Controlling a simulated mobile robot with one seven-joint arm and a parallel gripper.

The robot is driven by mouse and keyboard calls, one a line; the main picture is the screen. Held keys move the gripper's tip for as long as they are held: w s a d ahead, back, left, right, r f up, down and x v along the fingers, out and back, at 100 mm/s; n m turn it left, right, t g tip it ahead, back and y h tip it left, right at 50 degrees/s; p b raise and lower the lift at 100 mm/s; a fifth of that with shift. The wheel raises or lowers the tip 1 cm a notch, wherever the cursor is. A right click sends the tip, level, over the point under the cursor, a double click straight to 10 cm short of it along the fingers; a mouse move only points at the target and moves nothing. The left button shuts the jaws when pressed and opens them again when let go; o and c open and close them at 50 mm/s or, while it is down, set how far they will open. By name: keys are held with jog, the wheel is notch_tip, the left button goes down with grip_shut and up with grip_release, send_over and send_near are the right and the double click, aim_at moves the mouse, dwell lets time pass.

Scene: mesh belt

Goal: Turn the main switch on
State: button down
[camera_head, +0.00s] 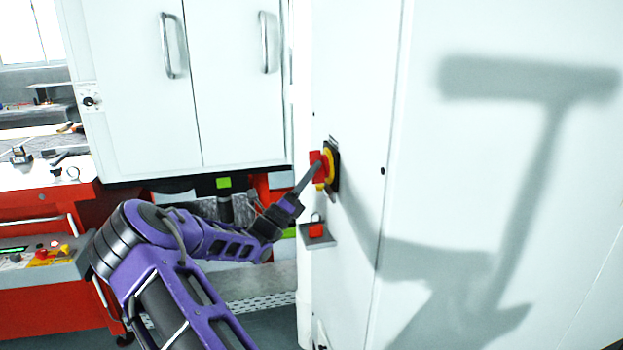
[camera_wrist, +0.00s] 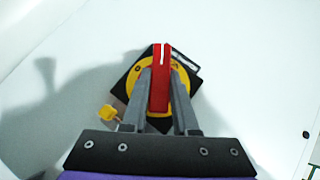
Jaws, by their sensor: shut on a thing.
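The main switch is a red handle (camera_head: 317,164) on a yellow disc (camera_head: 329,166) with a black backing plate (camera_head: 335,167), on the white cabinet's front. In the wrist view the red handle (camera_wrist: 160,72) stands nearly upright in the picture, with a pale line at its top, over the yellow disc (camera_wrist: 184,82). The black plate (camera_wrist: 128,82) looks tilted behind it. My gripper (camera_wrist: 160,80) is shut on the red handle, with one grey finger on each side. It also shows in the head view (camera_head: 312,171). The fingers hide part of the disc and its markings.
A small yellow piece (camera_wrist: 109,113) hangs by the plate's lower left. A grey ledge (camera_head: 318,238) with a red padlock (camera_head: 316,230) juts from the cabinet below the switch. White cupboards (camera_head: 235,90) and a red workbench (camera_head: 35,290) stand at left.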

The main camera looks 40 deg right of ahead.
jog(key=m+g+b, duration=0.1)
jog(key=m+g, duration=0.1)
jog(key=m, duration=0.1)
jog(key=m+g, duration=0.2)
jog(key=g, duration=0.1)
jog(key=m+g+b, duration=0.1)
jog(key=m+g, duration=0.1)
jog(key=m, duration=0.1)
jog(key=shift+w+d+f+m+g+b, duration=0.2)
jog(key=shift+f+m+g+b, duration=0.1)
jog(key=shift+g, duration=0.1)
jog(key=shift+w+r+m+g+y+b, duration=0.1)
jog(key=shift+m+g+y+b, duration=0.3)
jog(key=shift+m+g, duration=1)
jog(key=shift+r+m+g+y+b, duration=0.1)
jog(key=shift+m+g+y+b, duration=0.25)
jog(key=shift+m+g, duration=1)
jog(key=shift+m, duration=0.35)
jog(key=c, duration=0.7)
grip_release()
jog(key=shift+a, duration=0.1)
jog(key=v, duration=1.7)
jog(key=shift+w+a, duration=0.15)
